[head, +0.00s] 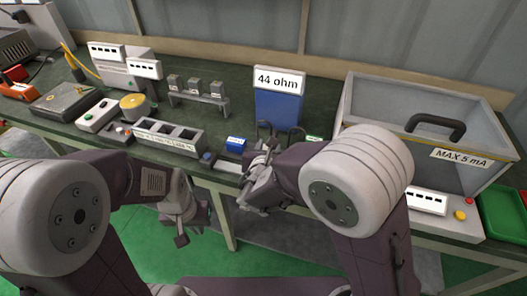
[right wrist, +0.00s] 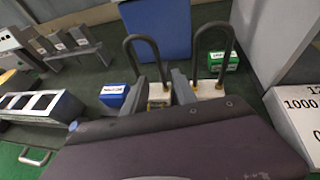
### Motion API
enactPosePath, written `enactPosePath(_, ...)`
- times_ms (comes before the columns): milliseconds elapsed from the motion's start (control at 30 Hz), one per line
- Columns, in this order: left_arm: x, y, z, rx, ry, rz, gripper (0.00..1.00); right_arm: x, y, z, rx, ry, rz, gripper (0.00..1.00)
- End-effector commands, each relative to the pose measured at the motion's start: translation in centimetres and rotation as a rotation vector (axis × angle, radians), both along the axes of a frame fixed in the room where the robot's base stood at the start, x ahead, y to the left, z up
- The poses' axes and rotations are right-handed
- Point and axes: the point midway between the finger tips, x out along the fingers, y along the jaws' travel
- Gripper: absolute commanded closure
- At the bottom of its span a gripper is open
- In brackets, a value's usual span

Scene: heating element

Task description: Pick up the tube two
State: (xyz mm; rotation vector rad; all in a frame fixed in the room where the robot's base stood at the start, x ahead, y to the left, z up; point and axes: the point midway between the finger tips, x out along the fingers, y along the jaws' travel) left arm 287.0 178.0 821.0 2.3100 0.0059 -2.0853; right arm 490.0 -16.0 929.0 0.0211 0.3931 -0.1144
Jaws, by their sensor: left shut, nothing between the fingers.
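Two dark U-shaped heating tubes on pale bases stand near the bench's front edge; the left one (right wrist: 143,42) and the right one (right wrist: 213,32) show in the right wrist view. No mark shows which is tube two. My right gripper (right wrist: 158,80) has its fingers apart. The left tube's pale base (right wrist: 159,96) appears between or just beyond them; contact cannot be told. In the head view the right gripper (head: 257,172) is partly hidden by my arm. My left gripper (head: 183,228) is shut and empty, low in front of the bench.
A blue bin (head: 278,107) marked 44 ohm stands behind the tubes. Small blue (head: 235,144) and green (right wrist: 224,61) blocks sit beside them. A grey compartment block (head: 170,138) lies left. A large open box (head: 455,154) marked MAX 5 mA stands right.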

Motion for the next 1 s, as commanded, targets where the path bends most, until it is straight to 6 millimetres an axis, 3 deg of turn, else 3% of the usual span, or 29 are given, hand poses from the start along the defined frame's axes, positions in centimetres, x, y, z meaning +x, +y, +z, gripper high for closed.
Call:
enactPosePath(100,0.0,0.0,0.0,0.000,0.000,0.000,1.00,0.5,-0.2,-0.2,0.000,0.000,-0.002,0.67)
enactPosePath(333,0.0,0.0,-0.1,0.000,0.000,0.000,1.00,4.2,-0.8,-1.6,0.000,0.001,-0.004,0.67)
enactPosePath(600,0.0,0.0,-0.1,0.000,0.000,0.000,1.00,4.9,-0.8,-1.8,0.002,0.001,-0.002,0.67)
enactPosePath(633,0.0,0.0,-0.1,0.000,0.000,0.000,1.00,4.9,-0.8,-1.8,0.002,0.001,-0.002,0.69)
enactPosePath(733,0.0,0.0,-0.1,0.000,0.000,0.000,1.00,4.8,-0.8,-1.8,0.002,0.001,-0.002,0.97)
enactPosePath(767,0.0,0.0,-0.1,0.000,0.000,0.000,1.00,4.8,-0.8,-1.8,0.002,0.001,-0.002,1.00)
enactPosePath(1000,0.0,0.0,-0.1,0.000,0.000,0.000,1.00,4.8,-0.8,-1.8,0.002,0.001,-0.002,1.00)
